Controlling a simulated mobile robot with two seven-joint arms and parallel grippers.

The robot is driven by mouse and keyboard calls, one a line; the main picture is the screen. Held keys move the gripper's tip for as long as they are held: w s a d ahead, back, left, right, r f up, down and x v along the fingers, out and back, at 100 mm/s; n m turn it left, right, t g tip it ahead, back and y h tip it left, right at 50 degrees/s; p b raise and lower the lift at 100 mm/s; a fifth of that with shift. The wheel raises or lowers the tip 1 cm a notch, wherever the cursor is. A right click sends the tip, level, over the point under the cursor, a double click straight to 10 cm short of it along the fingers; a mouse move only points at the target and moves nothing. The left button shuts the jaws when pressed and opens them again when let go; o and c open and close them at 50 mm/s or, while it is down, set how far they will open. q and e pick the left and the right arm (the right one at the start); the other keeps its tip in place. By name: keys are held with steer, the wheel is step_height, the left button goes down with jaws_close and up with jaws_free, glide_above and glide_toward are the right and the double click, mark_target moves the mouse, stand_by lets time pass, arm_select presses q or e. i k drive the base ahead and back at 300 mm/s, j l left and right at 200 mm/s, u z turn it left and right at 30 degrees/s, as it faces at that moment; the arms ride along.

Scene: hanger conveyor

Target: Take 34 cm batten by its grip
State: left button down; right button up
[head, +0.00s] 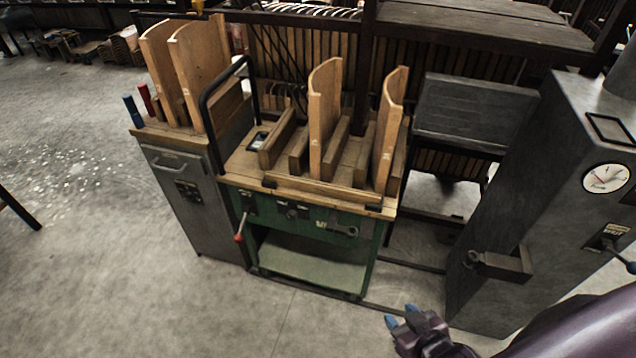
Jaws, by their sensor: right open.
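I cannot tell which piece is the 34 cm batten; no length marking is readable. Upright sticks with a blue grip (133,111) and a red grip (147,99) stand at the left edge of the grey cabinet's top. My right gripper (401,315) is at the bottom, with blue fingertips apart and nothing between them. It is over the floor, in front of the green machine and far to the right of these grips. My left gripper is not in view.
Tall curved wooden boards stand on the grey cabinet (188,205) and on the green wooden-topped machine (309,250). A black tube frame (207,125) rises between them. A grey machine with a gauge (606,178) stands at right.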

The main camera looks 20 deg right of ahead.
mark_target(337, 192)
steer(key=i+j+z, duration=0.1)
steer(key=z, duration=0.25)
steer(key=i+j+z, duration=0.1)
steer(key=z, duration=0.25)
steer(key=j+z, duration=0.3)
steer(key=i+j+z, duration=0.15)
steer(key=j, duration=0.25)
steer(key=i+j+z, duration=0.15)
steer(key=j, duration=0.25)
